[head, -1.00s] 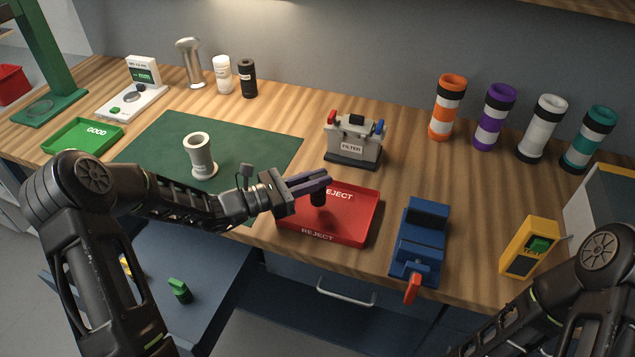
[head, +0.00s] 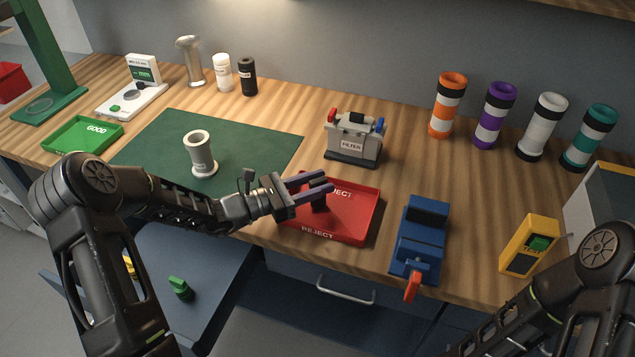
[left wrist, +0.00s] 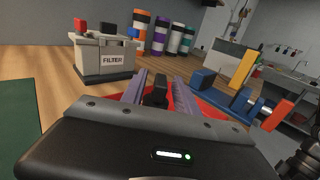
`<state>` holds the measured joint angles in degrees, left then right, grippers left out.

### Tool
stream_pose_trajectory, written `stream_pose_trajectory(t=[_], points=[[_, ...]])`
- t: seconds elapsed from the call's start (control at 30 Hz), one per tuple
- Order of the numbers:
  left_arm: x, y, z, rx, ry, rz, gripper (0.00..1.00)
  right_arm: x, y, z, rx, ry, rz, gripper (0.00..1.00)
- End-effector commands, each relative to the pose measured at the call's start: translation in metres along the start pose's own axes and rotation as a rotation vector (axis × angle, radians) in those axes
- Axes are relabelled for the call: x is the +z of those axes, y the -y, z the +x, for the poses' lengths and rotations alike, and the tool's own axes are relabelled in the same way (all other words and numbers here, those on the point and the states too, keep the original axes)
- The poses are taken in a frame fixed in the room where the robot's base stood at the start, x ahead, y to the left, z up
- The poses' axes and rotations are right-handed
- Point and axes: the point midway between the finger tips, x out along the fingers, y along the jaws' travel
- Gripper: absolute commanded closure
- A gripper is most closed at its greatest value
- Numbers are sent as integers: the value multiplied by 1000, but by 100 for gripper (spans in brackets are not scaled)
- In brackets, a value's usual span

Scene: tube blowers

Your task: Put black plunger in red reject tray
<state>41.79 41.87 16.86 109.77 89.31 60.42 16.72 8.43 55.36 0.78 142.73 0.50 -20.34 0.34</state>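The black plunger (head: 319,206) stands in the left part of the red reject tray (head: 356,228). My left gripper (head: 328,181) is open over the tray, with its two purple fingers apart on either side of the plunger. In the left wrist view the plunger (left wrist: 157,91) shows between the fingers, and red tray surface (left wrist: 213,97) shows beyond. The fingers partly hide the plunger in the head view. My right arm shows at the bottom right, but its gripper is out of the picture.
A grey filter box (head: 353,139) stands behind the tray, and a blue fixture (head: 420,237) with an orange lever is to its right. A white cup-like part (head: 200,152) stands on the green mat (head: 255,150) to the left. Bare wood lies right of the filter box.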

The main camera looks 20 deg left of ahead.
Motion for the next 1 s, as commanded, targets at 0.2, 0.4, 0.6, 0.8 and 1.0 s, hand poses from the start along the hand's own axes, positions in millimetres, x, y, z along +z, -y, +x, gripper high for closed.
stream_pose_trajectory(t=[0.2,0.4,0.6,0.8,1.0], points=[[2,-1,-4,2,-1,1,64,0,0,0,1,0,0,25],[0,-1,-34,3,-2,3,64,-1,-3,8,-2,-2,-1,25],[0,-1,-77,4,-2,2,64,-3,-5,18,-6,-5,-4,25],[1,-1,-110,3,-1,1,64,-4,-7,24,-8,-8,-6,25],[3,0,-120,0,0,0,64,-4,-7,25,-9,-8,-7,25]])
